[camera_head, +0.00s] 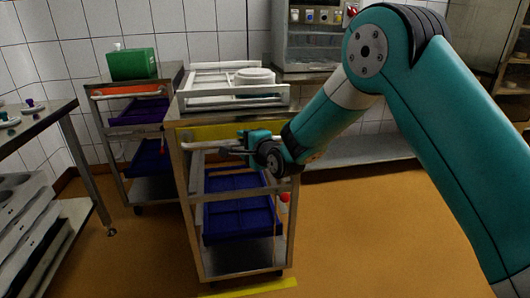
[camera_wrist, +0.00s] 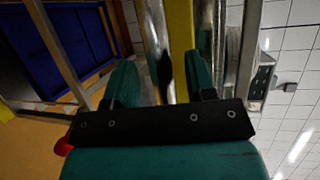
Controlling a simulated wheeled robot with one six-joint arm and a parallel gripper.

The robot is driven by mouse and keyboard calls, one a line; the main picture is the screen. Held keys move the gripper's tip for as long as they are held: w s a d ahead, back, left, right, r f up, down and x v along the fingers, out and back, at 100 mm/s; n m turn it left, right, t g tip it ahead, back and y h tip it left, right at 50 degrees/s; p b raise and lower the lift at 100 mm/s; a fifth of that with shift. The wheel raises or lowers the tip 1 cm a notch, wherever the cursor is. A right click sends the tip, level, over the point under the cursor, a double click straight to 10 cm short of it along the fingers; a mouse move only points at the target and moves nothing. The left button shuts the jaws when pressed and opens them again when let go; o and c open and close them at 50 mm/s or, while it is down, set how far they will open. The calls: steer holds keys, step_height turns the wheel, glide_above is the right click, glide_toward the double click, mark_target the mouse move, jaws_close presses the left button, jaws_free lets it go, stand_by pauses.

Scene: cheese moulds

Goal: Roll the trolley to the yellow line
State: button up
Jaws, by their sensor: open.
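The steel trolley (camera_head: 186,215) stands in the middle of the head view, with a yellow band (camera_head: 222,131) and a pale handle bar (camera_head: 205,145) near its top. The yellow line (camera_head: 250,287) lies on the floor just at the trolley's near foot. My gripper (camera_head: 235,151) is at the trolley's handle side, below the yellow band. In the wrist view my gripper (camera_wrist: 163,76) is open, with a metal bar (camera_wrist: 155,40) showing between its fingers. I cannot tell whether either finger touches the bar.
The trolley carries a white rack (camera_head: 215,78) on top and a blue crate (camera_head: 238,205) below. Another trolley with a green box (camera_head: 132,64) stands behind left. A steel table (camera_head: 40,118) is at left. Orange floor (camera_head: 370,240) is clear at right.

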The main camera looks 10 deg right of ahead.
steer(key=b+v, duration=0.1)
steer(key=v, duration=1.4)
steer(key=shift+s, duration=0.2)
steer(key=shift+r, duration=0.1)
steer(key=s+a+r+n+g+y, duration=0.15)
steer(key=s+a+n+g, duration=0.25)
steer(key=s+n+g, duration=0.7)
steer(key=s+d+r+n+g+h, duration=0.1)
steer(key=s+d+n+g+h, duration=0.1)
steer(key=s+n, duration=0.5)
steer(key=s+d+r+n+g+h, duration=0.1)
steer(key=s+d+n, duration=0.2)
steer(key=s, duration=0.8)
step_height(320, 180, up, 19)
steer(key=p, duration=1.8)
steer(key=shift+g+p, duration=0.35)
steer(key=shift+g, duration=0.05)
